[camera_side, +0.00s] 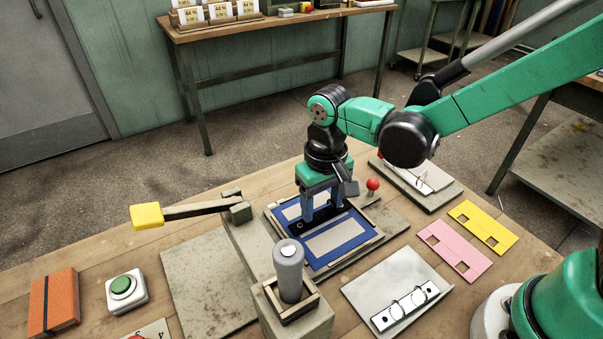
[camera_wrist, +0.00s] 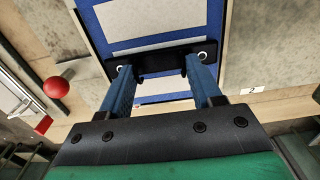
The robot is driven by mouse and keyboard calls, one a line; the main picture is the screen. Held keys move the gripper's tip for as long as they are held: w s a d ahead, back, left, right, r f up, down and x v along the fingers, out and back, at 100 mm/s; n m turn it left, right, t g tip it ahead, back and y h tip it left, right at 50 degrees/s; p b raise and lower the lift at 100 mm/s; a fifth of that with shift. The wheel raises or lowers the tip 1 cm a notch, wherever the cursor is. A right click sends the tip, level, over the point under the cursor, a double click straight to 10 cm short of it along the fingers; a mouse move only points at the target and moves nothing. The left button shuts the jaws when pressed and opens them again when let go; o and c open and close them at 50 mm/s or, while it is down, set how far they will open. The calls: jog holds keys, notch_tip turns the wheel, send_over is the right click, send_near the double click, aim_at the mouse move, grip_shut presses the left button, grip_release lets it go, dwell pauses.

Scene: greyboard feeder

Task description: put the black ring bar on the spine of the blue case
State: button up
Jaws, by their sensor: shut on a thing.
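The blue case (camera_side: 349,257) lies open and flat in a wooden frame, with pale grey boards on it. My gripper (camera_side: 321,212) points down over its middle and is shut on the black ring bar (camera_side: 296,224). In the wrist view the black ring bar (camera_wrist: 160,60) spans both fingers, with a light ring hole near each end. It lies along the strip between the boards of the blue case (camera_wrist: 168,41), at the spine. Whether it rests on the spine or hovers just above is not clear. The fingers hide part of the bar.
A lever with a yellow handle (camera_side: 147,216) stands left of the frame, and a red ball knob (camera_side: 373,184) stands right. A grey cylinder (camera_side: 289,270) stands in front. A white plate with a ring bar (camera_side: 397,292) lies front right, near pink (camera_side: 453,250) and yellow cards (camera_side: 483,227).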

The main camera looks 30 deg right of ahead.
aim_at(322, 215)
dwell(0.4)
jog(key=o, duration=1.3)
jog(key=shift+o, duration=0.2)
jog(key=shift+r, duration=2.75)
jog(key=s+d+r+t, duration=0.2)
jog(key=d+t, duration=0.1)
jog(key=d, duration=0.2)
jog(key=s+d+r+t, duration=0.2)
jog(key=s+d+t, duration=0.1)
jog(key=d, duration=0.3)
jog(key=shift+r+t, duration=0.15)
jog(key=shift+t, duration=0.45)
